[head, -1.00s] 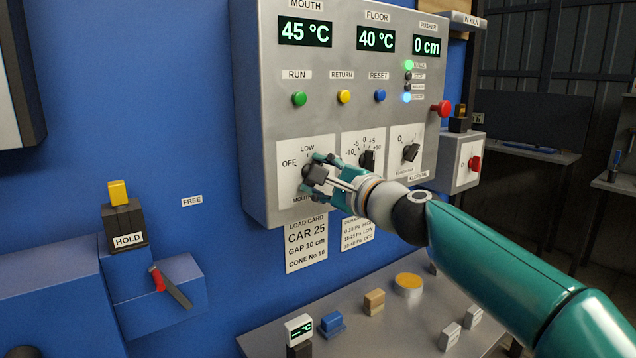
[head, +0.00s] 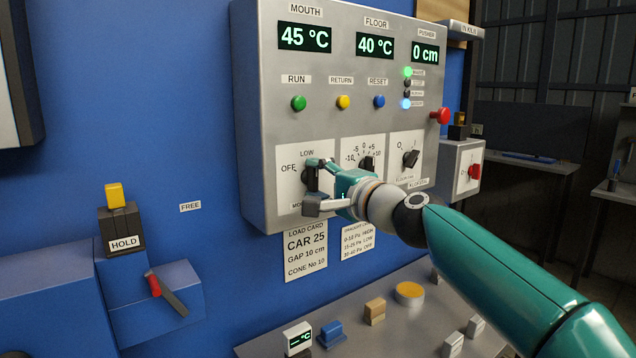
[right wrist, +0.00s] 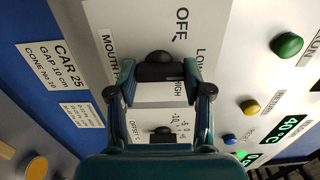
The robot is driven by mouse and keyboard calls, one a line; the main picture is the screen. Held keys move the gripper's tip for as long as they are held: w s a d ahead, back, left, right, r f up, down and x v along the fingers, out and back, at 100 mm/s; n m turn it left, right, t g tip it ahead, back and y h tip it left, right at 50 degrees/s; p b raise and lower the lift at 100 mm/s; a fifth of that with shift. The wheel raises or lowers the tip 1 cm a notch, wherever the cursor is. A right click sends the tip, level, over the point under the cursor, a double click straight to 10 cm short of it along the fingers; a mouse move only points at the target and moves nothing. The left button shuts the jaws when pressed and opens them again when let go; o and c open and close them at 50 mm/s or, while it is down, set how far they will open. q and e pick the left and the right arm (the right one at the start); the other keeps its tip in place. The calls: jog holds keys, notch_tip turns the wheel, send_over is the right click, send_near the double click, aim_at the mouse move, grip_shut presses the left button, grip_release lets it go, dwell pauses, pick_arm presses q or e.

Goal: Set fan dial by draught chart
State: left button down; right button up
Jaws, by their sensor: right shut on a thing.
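The fan dial (head: 309,181) is a dark knob on a white plate marked OFF and LOW, low on the grey control panel (head: 257,110). It also shows in the right wrist view (right wrist: 159,58), where HIGH is readable too. My right gripper (head: 313,184) is shut on this knob, one finger above and one below in the head view. The fingers hide part of the knob, and I cannot tell which mark it points at. The draught chart (head: 358,241) hangs under the panel, with lines ending in HIGH, LOW and OFF. My left gripper is out of view.
An offset dial (head: 367,163) and another black dial (head: 411,158) sit right of my gripper. Green, yellow and blue buttons are above. A load card (head: 305,250) hangs beside the chart. A grey bench (head: 400,325) with small blocks lies below my right arm.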

jog(key=shift+a+f, duration=0.2)
jog(key=shift+f, duration=0.25)
jog(key=o, duration=1.1)
jog(key=shift+o, duration=0.3)
jog(key=shift+r, duration=0.2)
jog(key=shift+d+r, duration=0.1)
jog(key=shift+d, duration=0.05)
jog(key=shift+s, duration=0.1)
jog(key=v, duration=1.2)
